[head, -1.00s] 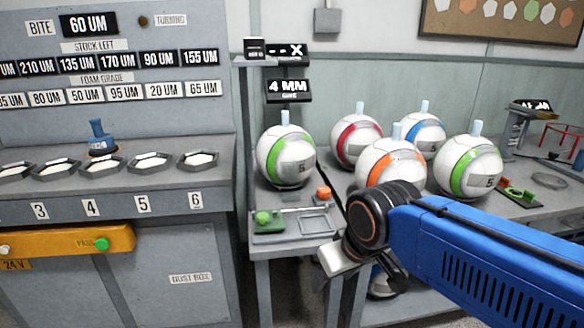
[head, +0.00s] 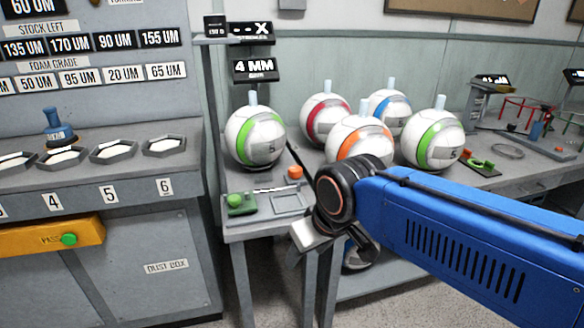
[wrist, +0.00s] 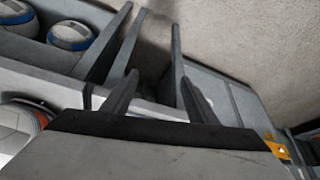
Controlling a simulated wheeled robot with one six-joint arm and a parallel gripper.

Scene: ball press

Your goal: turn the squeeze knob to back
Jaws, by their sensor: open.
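I cannot pick out a knob marked as the squeeze knob in either view. An orange knob (head: 295,172) and a green knob (head: 236,201) stand on the narrow side bench, left of my arm; no squeeze label is readable on them. My gripper (wrist: 160,80) is open and empty in the wrist view, its two dark fingers apart. It points at the floor and bench legs. In the head view my gripper hangs in front of the benches, partly hidden by my own wrist, and touches no knob.
Several striped balls, one with a green band (head: 255,137), stand on the benches behind my arm. A grey cabinet (head: 140,262) with a yellow bar (head: 40,238) and green button (head: 69,239) is at left. More devices, including a red rack (head: 520,108), are at right. Floor shows below.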

